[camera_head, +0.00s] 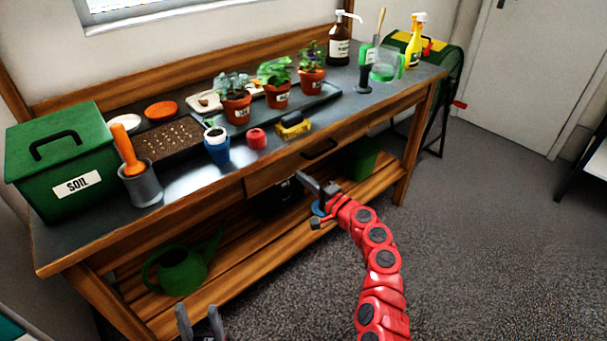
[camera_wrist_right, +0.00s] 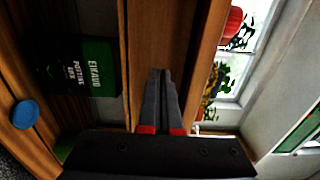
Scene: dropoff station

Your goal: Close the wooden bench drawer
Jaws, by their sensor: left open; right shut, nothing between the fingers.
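The wooden bench drawer (camera_head: 262,180) is under the front edge of the bench top, with a dark handle (camera_head: 320,150) on its front. I cannot tell exactly how far it stands out. My right gripper (camera_head: 304,183) is shut and empty, low in front of the drawer. In the right wrist view its fingertips (camera_wrist_right: 161,72) point at a wooden panel (camera_wrist_right: 160,35), likely the drawer front; I cannot tell whether they touch it. My left gripper (camera_head: 198,318) is open and empty at the bottom edge, away from the bench.
The bench top holds a green soil box (camera_head: 62,160), an orange-handled tool in a grey cup (camera_head: 143,186), several potted plants and a yellow sponge (camera_head: 293,125). A green watering can (camera_head: 180,268) sits on the lower shelf. A potting mix bag (camera_wrist_right: 85,68) shows below. Floor at right is clear.

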